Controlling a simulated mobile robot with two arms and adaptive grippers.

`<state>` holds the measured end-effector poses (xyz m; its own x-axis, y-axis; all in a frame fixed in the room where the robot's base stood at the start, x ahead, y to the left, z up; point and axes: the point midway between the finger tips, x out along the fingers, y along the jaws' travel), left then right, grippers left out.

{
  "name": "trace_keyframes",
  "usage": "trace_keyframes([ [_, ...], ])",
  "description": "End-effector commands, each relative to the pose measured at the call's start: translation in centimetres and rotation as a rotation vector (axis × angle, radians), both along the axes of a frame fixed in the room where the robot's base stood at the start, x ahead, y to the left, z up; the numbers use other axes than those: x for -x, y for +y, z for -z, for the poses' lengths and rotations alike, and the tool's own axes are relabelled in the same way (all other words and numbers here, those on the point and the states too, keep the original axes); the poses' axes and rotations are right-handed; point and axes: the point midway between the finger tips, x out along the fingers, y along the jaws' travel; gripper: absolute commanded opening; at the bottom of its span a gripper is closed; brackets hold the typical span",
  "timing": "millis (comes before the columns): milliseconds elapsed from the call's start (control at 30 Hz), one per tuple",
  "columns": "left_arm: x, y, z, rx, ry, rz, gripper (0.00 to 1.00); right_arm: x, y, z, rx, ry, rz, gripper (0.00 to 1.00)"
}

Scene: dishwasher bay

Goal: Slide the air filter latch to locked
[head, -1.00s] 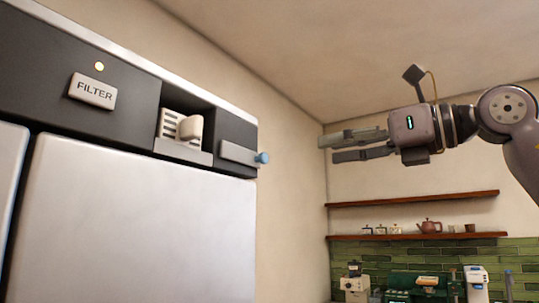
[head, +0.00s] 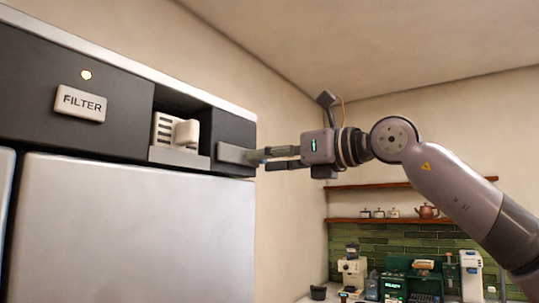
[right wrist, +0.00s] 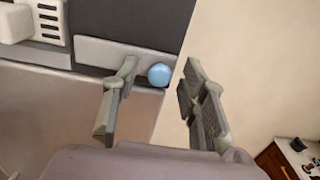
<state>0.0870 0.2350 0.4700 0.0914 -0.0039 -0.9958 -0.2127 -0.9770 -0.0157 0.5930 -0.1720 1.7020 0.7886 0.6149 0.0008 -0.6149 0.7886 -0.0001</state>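The air filter (head: 166,130), a pale slotted block, sits in a recess of the dark upper panel; it also shows in the right wrist view (right wrist: 46,18). The latch (head: 233,153) is a grey bar to its right, also in the right wrist view (right wrist: 105,51). Its round blue knob (right wrist: 159,74) is at the bar's right end. My right gripper (right wrist: 160,66) is open, with the knob between its fingers and visible gaps on both sides. In the head view the right gripper (head: 265,159) largely hides the knob. My left gripper is out of view.
A "FILTER" label (head: 80,103) and a small lit lamp (head: 86,75) are on the panel. A large pale door (head: 130,230) fills the space below. Wooden shelves (head: 370,220) and a counter with appliances (head: 395,285) stand behind, at right. The wall beside the panel is bare.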

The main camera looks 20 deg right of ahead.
Motion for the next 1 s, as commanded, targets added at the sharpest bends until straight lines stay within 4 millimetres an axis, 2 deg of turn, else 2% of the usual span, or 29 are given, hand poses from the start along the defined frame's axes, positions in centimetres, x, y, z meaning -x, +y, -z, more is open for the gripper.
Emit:
trace_keyframes([
  [100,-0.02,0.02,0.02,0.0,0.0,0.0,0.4,0.0,0.0,0.04,0.001,0.001,0.0,0.39],
  [700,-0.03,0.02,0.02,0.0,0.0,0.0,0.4,0.02,-0.04,0.02,0.001,0.001,0.0,0.0],
  [1000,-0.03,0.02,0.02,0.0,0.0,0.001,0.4,0.02,-0.07,0.0,0.0,0.0,0.001,0.0],
])
